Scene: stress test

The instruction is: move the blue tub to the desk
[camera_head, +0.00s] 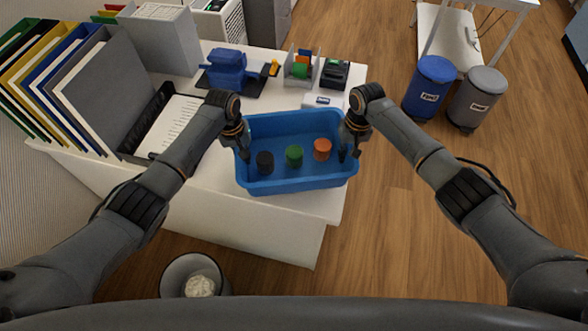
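The blue tub (298,181) is at the right front corner of a white desk (285,213). It is in front of me and looks level, with a black, a green and an orange round item inside. I cannot tell whether it rests on the desk top or hangs just above it. My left gripper (243,153) is at the tub's left rim, pointing down. My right gripper (348,153) is at its right rim, also pointing down. Both touch or nearly touch the rim. The fingers are small and dark, so their closure is unclear.
Binders (60,75), a clipboard (170,128) and a blue device (226,70) fill the desk's left and back. A waste bin (172,277) stands on the floor in front. A blue bin (428,88) and a grey bin (476,97) stand right. Floor between is clear.

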